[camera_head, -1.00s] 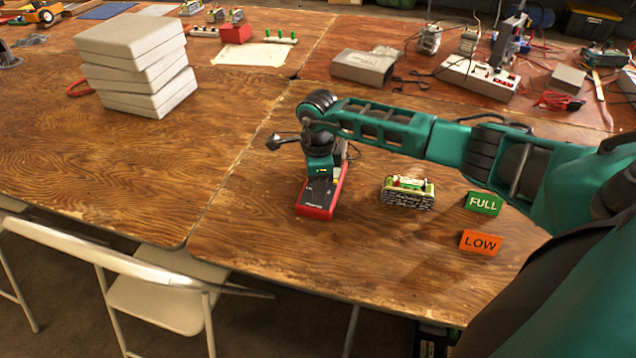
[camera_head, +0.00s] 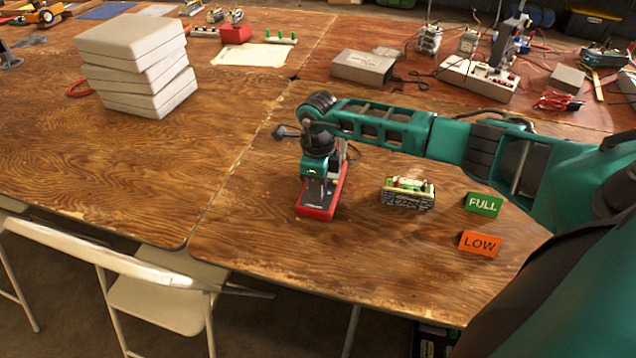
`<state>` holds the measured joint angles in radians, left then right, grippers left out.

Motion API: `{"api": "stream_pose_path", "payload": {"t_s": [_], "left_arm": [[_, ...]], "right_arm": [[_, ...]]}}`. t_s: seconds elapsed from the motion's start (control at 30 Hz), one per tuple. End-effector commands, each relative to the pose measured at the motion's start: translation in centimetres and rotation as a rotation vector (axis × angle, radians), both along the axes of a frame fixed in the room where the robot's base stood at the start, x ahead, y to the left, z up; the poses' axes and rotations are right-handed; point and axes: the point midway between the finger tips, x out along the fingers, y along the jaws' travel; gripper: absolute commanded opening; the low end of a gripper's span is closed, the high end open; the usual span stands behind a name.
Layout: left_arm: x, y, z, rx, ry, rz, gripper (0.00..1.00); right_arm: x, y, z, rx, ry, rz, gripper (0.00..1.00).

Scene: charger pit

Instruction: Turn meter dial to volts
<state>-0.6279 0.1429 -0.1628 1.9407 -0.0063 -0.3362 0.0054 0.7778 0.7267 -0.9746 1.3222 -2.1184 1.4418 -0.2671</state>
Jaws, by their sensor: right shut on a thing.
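The meter (camera_head: 318,208) is a red-edged box with a dark face, lying on the wooden table at the centre of the head view. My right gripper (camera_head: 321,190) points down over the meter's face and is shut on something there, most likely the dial. The dial itself is hidden by the gripper, so its setting cannot be read. My left gripper is not in view.
A battery pack (camera_head: 408,194) stands right of the meter. A green FULL sign (camera_head: 483,203) and an orange LOW sign (camera_head: 480,243) stand further right. Stacked pale blocks (camera_head: 135,65) are at the left. The table (camera_head: 260,240) is clear left of the meter.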

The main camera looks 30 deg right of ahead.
Motion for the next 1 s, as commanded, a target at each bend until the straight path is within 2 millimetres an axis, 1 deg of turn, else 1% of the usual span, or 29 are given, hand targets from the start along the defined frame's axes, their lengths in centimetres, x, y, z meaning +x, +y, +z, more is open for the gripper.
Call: {"api": "stream_pose_path", "payload": {"t_s": [0.2, 0.5, 0.7, 1.0], "left_arm": [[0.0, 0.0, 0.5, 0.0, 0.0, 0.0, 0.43], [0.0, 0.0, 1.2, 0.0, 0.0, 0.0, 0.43], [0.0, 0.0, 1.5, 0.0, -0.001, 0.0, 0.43], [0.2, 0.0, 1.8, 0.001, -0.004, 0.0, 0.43]], "right_arm": [[0.0, 0.0, 0.1, -0.001, 0.0, -0.206, 0.0], [0.0, 0.0, 0.1, -0.001, -0.001, -0.457, 0.0], [0.0, 0.0, 0.1, -0.001, 0.0, -0.574, 0.0], [0.0, 0.0, 0.1, 0.0, -0.001, -0.66, 0.0]]}}
